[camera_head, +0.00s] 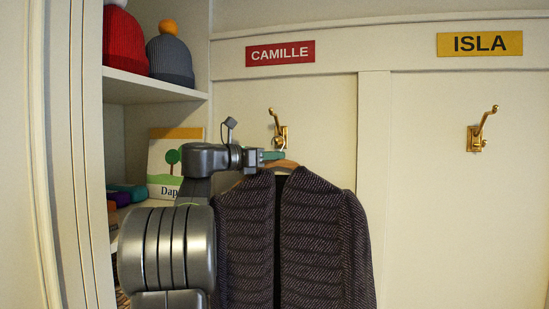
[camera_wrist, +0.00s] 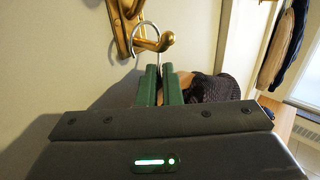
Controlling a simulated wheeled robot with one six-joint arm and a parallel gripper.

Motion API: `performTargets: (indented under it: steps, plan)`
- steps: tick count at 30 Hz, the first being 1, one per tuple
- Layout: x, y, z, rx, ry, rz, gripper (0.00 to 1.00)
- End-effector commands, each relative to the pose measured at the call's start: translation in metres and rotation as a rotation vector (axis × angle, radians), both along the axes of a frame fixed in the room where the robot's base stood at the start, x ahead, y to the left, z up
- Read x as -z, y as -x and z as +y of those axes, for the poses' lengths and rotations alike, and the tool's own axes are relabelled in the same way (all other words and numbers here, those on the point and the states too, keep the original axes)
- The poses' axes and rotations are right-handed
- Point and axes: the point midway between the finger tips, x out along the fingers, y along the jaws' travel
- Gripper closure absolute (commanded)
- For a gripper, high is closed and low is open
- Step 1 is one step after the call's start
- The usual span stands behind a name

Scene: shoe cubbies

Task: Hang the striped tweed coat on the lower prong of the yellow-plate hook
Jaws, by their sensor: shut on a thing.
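The striped tweed coat (camera_head: 320,230), dark with fine light lines, hangs from a wooden hanger (camera_head: 283,165) below the red CAMILLE plate. My gripper (camera_head: 273,155) is shut on the hanger's neck; its green fingers show in the wrist view (camera_wrist: 161,85). There the hanger's wire hook (camera_wrist: 133,42) curves close around the lower prong of a brass hook (camera_wrist: 160,43); I cannot tell whether they touch. In the head view that brass hook (camera_head: 280,130) is under the red plate. The yellow-plate hook (camera_head: 480,130), under the ISLA plate (camera_head: 480,43), is bare at the right.
The red CAMILLE plate (camera_head: 280,53) is above the nearer hook. A vertical panel strip (camera_head: 373,130) divides the two bays. Shelves with knit hats (camera_head: 170,58) and a book (camera_head: 172,160) are at the left. Other coats (camera_wrist: 285,45) hang at the right in the wrist view.

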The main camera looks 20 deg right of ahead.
Motion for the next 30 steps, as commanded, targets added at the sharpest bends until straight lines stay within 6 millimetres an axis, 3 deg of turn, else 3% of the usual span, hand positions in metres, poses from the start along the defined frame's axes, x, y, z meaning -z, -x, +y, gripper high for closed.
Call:
performTargets:
  steps: [30]
  plan:
    - [-0.003,0.051,0.038,-0.001,0.005,-0.005,1.00]
